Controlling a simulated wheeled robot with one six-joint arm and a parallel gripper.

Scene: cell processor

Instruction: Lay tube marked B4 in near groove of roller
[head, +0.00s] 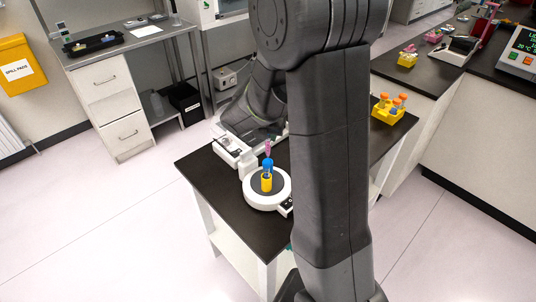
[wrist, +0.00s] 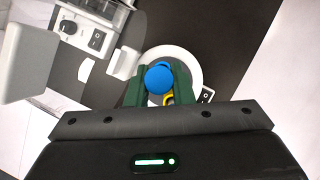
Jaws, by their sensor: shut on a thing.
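My gripper (wrist: 160,84) has dark green fingers shut on a blue-capped tube (wrist: 159,77), seen from above in the wrist view. The cap hides most of the tube, and no marking is readable. In the head view a blue piece (head: 267,164) shows over a yellow holder (head: 266,182) on a round white device (head: 257,203); I cannot tell whether it is the held tube. My gripper is not clear there. A white instrument with a knob, possibly the roller (head: 229,146), stands behind the device; it also shows in the wrist view (wrist: 82,39). Its grooves cannot be made out.
The black table (head: 212,181) has bare room at its front left. A yellow rack with orange-capped tubes (head: 388,109) stands at its right end. A pink piece (head: 269,146) shows above the blue one. A pale grey block (wrist: 27,62) stands left of the gripper.

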